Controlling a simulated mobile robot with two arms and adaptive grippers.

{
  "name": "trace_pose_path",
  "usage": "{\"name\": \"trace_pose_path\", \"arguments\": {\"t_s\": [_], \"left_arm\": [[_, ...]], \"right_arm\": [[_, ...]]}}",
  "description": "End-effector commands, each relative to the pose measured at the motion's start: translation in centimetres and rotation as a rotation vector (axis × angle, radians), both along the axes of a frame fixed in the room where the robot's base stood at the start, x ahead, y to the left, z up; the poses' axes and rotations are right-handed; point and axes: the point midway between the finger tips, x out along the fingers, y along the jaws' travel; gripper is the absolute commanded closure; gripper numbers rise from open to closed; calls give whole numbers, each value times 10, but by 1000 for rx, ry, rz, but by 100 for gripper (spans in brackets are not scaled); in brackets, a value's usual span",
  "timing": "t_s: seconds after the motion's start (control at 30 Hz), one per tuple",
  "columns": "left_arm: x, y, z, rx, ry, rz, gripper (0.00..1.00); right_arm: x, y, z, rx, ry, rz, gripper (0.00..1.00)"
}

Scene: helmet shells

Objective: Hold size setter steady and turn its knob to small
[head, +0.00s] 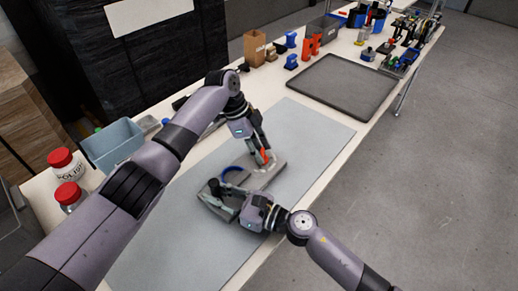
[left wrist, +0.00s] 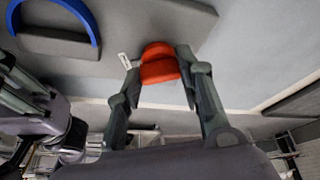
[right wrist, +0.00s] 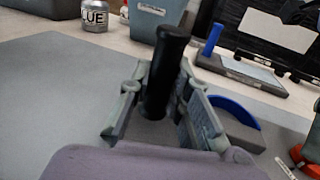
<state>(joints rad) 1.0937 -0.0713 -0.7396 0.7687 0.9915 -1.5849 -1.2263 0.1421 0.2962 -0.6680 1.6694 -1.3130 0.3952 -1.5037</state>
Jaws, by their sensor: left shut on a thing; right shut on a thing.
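The size setter (head: 268,176) is a grey base with a blue arc (head: 228,173), a red knob and a black upright handle, lying on the grey mat. My left gripper (head: 263,152) is shut on the red knob, which shows between its fingers in the left wrist view (left wrist: 160,65). My right gripper (head: 226,191) is shut on the black handle, which stands between its fingers in the right wrist view (right wrist: 164,70). The blue arc also shows beside that gripper (right wrist: 236,109). Fingers and arms hide parts of the setter. I cannot read the size marks.
The mat (head: 160,255) has free room around the setter. A dark tray (head: 335,88) lies further back on the table. The table's right edge is close to my right arm.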

Motion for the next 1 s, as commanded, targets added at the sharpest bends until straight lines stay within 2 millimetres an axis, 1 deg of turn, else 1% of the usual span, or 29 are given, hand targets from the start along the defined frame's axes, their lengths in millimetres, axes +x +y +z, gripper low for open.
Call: {"name": "trace_pose_path", "arguments": {"t_s": [0.47, 0.5, 0.77, 1.0], "left_arm": [[0, 0, 0, 0, 1, -12, 93], [0, 0, 0, 0, 1, -12, 63], [0, 0, 0, 0, 0, -12, 46], [0, 0, 0, 0, 0, -12, 45]], "right_arm": [[0, 0, 0, 0, 0, -1, 100], [0, 0, 0, 0, 0, -1, 100], [0, 0, 0, 0, 0, -1, 100], [0, 0, 0, 0, 0, -1, 100]]}}
